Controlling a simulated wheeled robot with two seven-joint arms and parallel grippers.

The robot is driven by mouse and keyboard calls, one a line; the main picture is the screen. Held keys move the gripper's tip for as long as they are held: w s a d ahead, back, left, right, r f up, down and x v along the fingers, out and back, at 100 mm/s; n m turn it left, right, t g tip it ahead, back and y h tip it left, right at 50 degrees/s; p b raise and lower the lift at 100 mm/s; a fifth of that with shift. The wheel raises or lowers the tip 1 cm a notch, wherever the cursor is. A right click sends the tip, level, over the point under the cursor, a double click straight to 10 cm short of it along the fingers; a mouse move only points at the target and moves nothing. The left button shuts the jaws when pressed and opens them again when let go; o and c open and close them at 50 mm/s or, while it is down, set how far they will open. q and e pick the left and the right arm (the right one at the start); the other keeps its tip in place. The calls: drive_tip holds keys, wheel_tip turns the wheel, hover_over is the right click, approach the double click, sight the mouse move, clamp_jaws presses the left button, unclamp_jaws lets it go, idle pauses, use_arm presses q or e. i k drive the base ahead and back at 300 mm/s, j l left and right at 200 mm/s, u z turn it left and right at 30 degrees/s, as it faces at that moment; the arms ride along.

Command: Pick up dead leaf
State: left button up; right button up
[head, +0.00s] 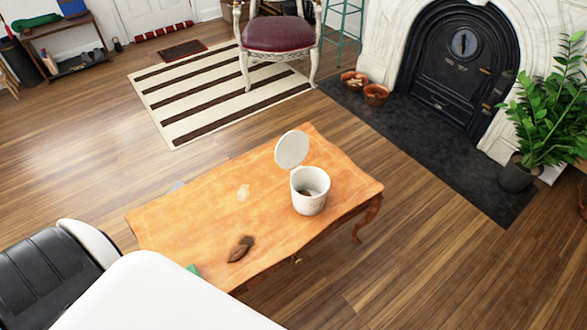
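A brown, curled dead leaf (240,249) lies on the front part of the wooden coffee table (175,212). A white canister (311,196) stands upright on the right part of the table with its round lid (291,149) raised. Something brown shows inside the canister, too small to make out. A small pale object (243,192) lies on the table left of the canister; I cannot tell what it is. Neither of my grippers is in view.
A green item (193,268) shows at the table's near edge, partly hidden by my white body part. Beyond the table are a striped rug (185,95), a red-seated chair (278,35), a black fireplace (455,65) and a potted plant (518,172). Wood floor right of the table is clear.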

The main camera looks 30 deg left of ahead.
sight(238, 251)
drive_tip(key=u, duration=1.6)
